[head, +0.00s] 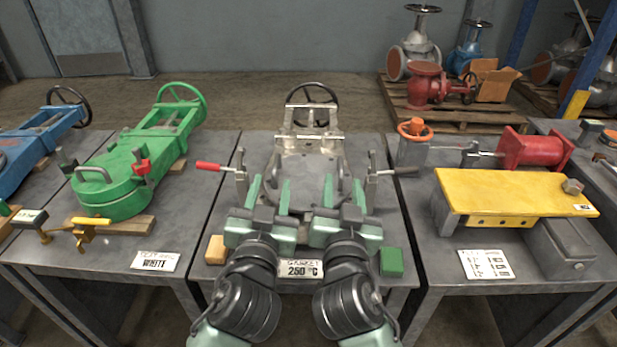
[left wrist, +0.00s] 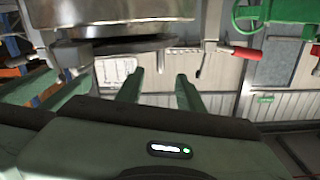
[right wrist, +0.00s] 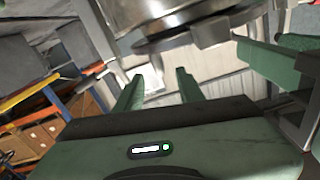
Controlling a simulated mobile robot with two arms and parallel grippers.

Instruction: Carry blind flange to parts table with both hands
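A silver valve assembly (head: 310,140) lies on the middle grey table. Its near end is a round steel plate (head: 313,182), which I take for the blind flange; my grippers partly cover it. The rounded steel rim shows in the left wrist view (left wrist: 115,12) and right wrist view (right wrist: 190,18), with a darker disc beneath. My left gripper (head: 268,190) is open at the plate's near left side. My right gripper (head: 343,192) is open at its near right side. Nothing shows between either pair of fingers. I cannot tell which table is the parts table.
Clamps with a red handle (head: 210,166) and a dark handle (head: 403,171) flank the plate. An orange block (head: 215,249) and a green block (head: 391,262) stand near the front edge. A green valve (head: 125,180) lies left; a yellow plate (head: 510,190) stands right.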

